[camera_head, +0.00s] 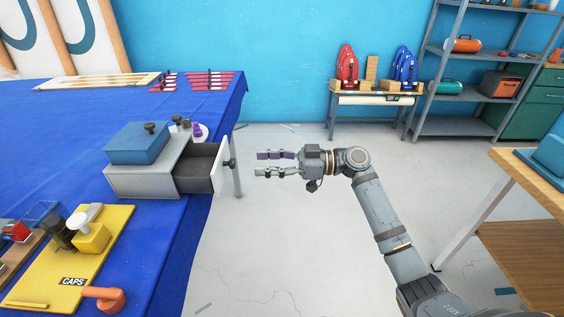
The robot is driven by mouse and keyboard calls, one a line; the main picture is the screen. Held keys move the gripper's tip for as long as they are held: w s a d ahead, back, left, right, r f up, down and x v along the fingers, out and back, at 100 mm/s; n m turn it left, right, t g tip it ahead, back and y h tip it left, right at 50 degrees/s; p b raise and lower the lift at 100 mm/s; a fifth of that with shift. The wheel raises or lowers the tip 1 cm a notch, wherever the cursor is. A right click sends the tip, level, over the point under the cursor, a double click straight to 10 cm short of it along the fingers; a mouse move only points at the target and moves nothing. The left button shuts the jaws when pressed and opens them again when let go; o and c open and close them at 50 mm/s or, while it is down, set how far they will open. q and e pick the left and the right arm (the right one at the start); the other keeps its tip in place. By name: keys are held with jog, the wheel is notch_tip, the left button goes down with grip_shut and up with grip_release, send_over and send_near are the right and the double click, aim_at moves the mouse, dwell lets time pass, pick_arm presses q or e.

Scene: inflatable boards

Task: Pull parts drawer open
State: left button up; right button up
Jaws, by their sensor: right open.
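The grey parts drawer cabinet (146,186) stands near the right edge of the blue-covered table. Its drawer (197,170) is pulled out to the right, with a white front and a dark knob (231,163). The drawer's dark inside shows and looks empty from here. My right gripper (260,163) is open and empty. It points left towards the drawer front, a short gap to the right of the knob and apart from it. My left gripper is not in view.
A blue box with a black knob (142,143) sits on top of the cabinet. A yellow board marked CAPS (45,270) lies in front of it on the blue table (60,120). A wooden bench (530,185) stands at the right.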

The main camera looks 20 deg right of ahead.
jog(key=v, duration=0.6)
